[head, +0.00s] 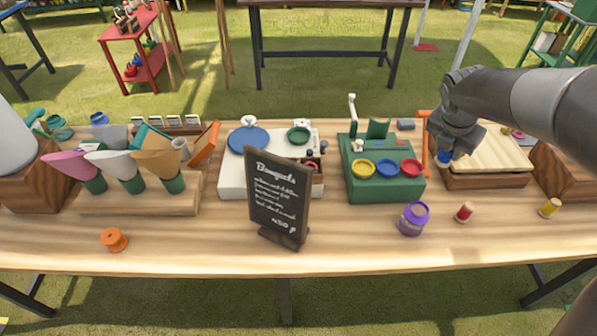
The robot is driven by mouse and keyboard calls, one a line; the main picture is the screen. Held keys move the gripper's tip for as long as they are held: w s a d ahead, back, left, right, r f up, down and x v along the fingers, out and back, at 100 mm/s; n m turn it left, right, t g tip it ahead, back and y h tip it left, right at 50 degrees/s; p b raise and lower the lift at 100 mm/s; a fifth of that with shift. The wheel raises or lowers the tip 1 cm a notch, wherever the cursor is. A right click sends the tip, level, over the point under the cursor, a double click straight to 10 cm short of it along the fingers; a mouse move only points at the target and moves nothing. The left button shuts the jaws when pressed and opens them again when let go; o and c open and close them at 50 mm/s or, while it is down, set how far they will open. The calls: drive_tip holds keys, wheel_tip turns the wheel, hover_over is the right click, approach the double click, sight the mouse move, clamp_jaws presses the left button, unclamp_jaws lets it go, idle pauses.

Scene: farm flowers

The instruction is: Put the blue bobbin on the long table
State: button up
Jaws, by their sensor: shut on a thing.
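My gripper (447,146) reaches in from the right and points down near the left edge of the wooden box. It is shut on the blue bobbin (445,157), of which only a small part shows below the fingers. I cannot tell whether the bobbin touches the box or hangs just above it. The long table (350,245) has a light wooden top and runs across the whole view.
The wooden box (490,178) lies beside the green box (385,185) with coloured discs. A purple jar (413,219), red bobbin (465,212), yellow bobbin (550,208), orange bobbin (114,240) and chalkboard sign (278,195) stand nearer. The front strip has free room.

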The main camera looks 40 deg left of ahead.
drive_tip(key=w+d+f+n+g+y, duration=0.15)
drive_tip(key=w+d+f+n, duration=0.35)
drive_tip(key=d, duration=0.6)
drive_tip(key=w+d+f+n+g+y, duration=0.1)
drive_tip(key=w+d+n+y, duration=0.15)
drive_tip(key=d+n, duration=0.7)
drive_tip(key=w+d+f+n+g+y, duration=0.1)
drive_tip(key=w+d+f+n+g, duration=0.2)
drive_tip(key=d, duration=1)
drive_tip(key=n+t, duration=0.1)
approach(504, 212)
drive_tip(key=shift+s+a, duration=0.1)
drive_tip(key=shift+a, duration=0.85)
drive_tip(key=shift+a+f, duration=0.1)
drive_tip(key=shift+f, duration=2)
drive_tip(key=shift+f, duration=0.15)
